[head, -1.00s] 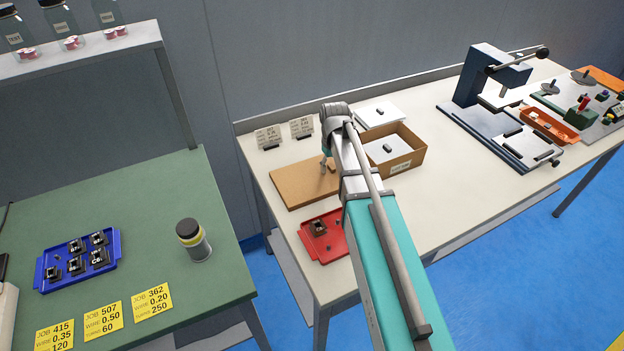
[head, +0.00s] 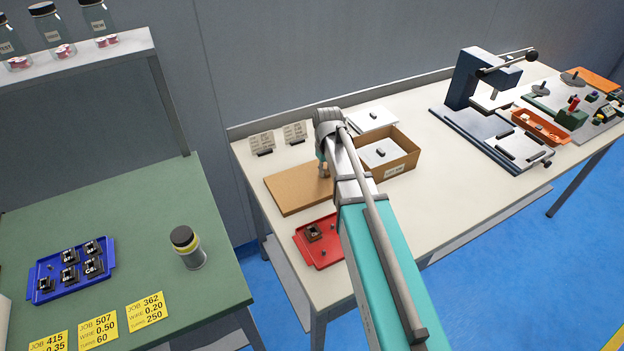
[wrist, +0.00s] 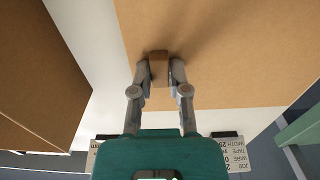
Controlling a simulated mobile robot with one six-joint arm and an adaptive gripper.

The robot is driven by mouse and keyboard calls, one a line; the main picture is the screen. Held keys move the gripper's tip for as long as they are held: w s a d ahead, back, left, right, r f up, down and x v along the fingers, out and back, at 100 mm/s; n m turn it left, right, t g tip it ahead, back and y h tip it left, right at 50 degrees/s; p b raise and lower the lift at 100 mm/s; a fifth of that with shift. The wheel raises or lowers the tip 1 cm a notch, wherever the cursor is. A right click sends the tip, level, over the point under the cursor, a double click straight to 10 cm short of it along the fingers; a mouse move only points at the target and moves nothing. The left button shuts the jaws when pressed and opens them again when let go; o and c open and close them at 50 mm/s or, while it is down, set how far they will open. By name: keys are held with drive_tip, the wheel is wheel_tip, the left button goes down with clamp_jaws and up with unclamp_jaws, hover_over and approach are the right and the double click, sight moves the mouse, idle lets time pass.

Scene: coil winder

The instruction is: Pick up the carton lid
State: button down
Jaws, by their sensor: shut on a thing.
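The carton lid (head: 290,193) is a flat brown board with a small brown block handle on top. It lies on the cream table, left of the open brown carton (head: 402,165). My gripper (head: 323,172) is over the lid's right part, partly hidden by my arm. In the wrist view my gripper (wrist: 159,72) has its two fingers on either side of the handle (wrist: 158,58), shut on it. The lid (wrist: 225,50) fills the upper right there. I see no clear gap between lid and table.
The carton holds a white pad with a dark block. A red tray (head: 304,249) with a small part sits in front of the lid. Small cards (head: 262,144) stand behind it. A press (head: 480,85) stands farther right. The green bench (head: 140,215) is at left.

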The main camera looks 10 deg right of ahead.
drive_tip(key=shift+r, duration=0.15)
wheel_tip(320, 180, up, 3)
drive_tip(key=p, duration=0.3)
drive_tip(key=s+r+p, duration=0.9)
drive_tip(key=s+p, duration=0.1)
drive_tip(key=s, duration=0.4)
drive_tip(key=shift+a+r, duration=0.35)
drive_tip(key=shift+a, duration=0.1)
drive_tip(key=shift+a, duration=0.1)
idle(0.3)
